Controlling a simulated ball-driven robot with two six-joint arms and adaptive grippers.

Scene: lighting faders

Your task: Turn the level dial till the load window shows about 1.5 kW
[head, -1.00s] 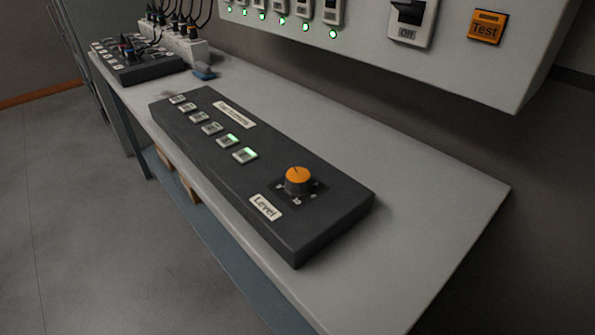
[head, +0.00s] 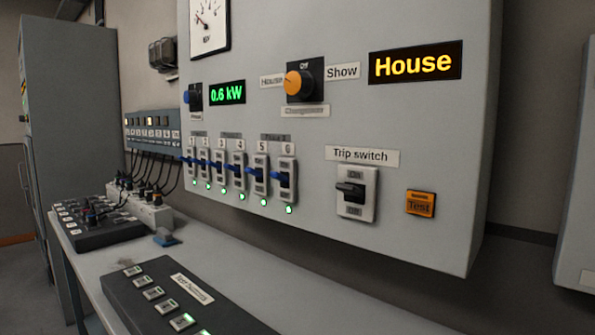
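The load window (head: 227,92) on the wall panel shows 0.6 kW in green digits. The dark control box (head: 210,318) lies on the bench at the bottom of the head view, with only its far part in the picture. Its level dial is outside this view, so its setting cannot be seen now. Neither of my grippers is in view.
The grey wall panel (head: 400,185) overhangs the bench. It carries a House/Show knob (head: 299,83), a House display (head: 415,65), several sliders, a trip switch (head: 351,192) and an orange Test button (head: 420,204). A smaller console (head: 98,232) stands at left.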

